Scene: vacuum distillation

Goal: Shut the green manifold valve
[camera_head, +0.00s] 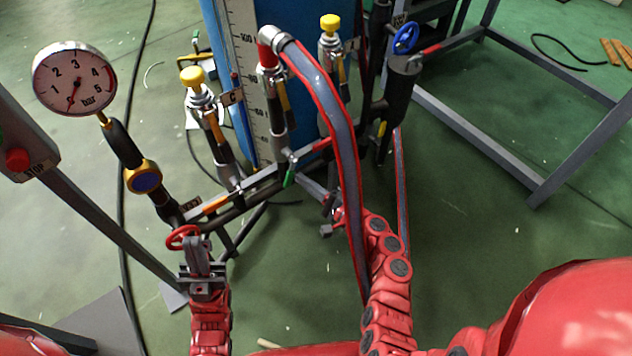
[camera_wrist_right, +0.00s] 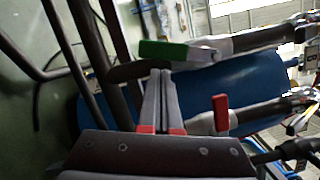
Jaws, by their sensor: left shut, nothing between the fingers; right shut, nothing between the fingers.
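The green manifold valve handle (camera_head: 289,178) hangs on the manifold pipe near the middle of the head view. In the right wrist view the green handle (camera_wrist_right: 177,51) is a flat bar lying lengthwise beside its metal valve body. My right gripper (camera_head: 316,190) is shut and empty, just right of and below the handle in the head view. In the right wrist view its fingertips (camera_wrist_right: 160,72) point at the handle's lower edge; I cannot tell whether they touch. My left gripper (camera_head: 197,242) is shut and empty beside a red handwheel (camera_head: 183,237).
A red lever (camera_wrist_right: 221,113) sits right of my right fingers in the wrist view. A thick grey-red hose (camera_head: 340,115) arches close to my right arm. A pressure gauge (camera_head: 74,78), yellow-topped valves (camera_head: 192,76) and a blue-wheeled valve (camera_head: 405,38) stand around the manifold.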

